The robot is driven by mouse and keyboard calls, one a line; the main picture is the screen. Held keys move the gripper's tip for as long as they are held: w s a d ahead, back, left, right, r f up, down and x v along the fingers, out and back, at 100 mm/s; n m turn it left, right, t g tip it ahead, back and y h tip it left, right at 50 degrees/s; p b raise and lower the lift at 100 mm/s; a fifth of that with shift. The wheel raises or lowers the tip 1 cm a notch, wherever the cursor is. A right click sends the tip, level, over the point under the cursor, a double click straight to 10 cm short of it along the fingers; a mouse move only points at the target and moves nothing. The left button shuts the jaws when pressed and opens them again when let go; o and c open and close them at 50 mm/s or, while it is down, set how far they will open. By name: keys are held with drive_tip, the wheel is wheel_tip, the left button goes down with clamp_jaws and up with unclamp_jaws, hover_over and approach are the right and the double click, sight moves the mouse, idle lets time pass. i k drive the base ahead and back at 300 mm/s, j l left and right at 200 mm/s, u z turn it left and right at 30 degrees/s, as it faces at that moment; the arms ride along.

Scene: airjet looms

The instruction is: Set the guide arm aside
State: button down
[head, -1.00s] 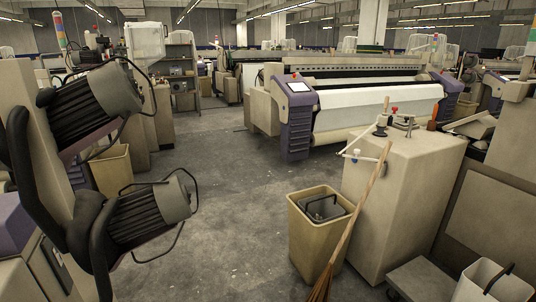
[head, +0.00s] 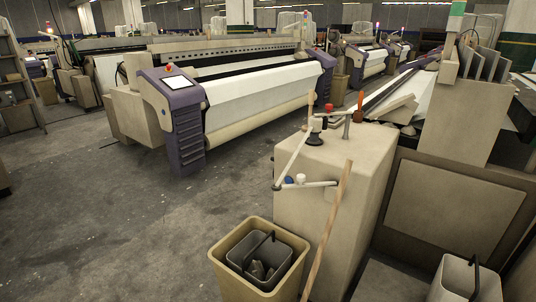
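A thin white jointed arm, which looks like the guide arm (head: 291,158), is at the upper left edge of a beige cabinet (head: 335,165) in the head view. One link slopes down from the cabinet top past its edge, and another runs right across the cabinet's front. A blue piece (head: 288,180) and a white cap (head: 300,178) are near its lower joint. I cannot tell how the arm is fixed or whether it rests loosely. My gripper is not in view.
A black-based part (head: 316,135) and an orange-handled tool (head: 359,106) stand on the cabinet top. A tan bin (head: 225,265) and a wooden pole (head: 327,230) stand in front. A loom (head: 182,135) is behind. Grey floor (head: 90,220) at left is clear.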

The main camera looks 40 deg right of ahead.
sight(300, 176)
drive_tip(key=i, duration=0.95)
drive_tip(key=i+j+z, duration=0.1)
drive_tip(key=i, duration=0.8)
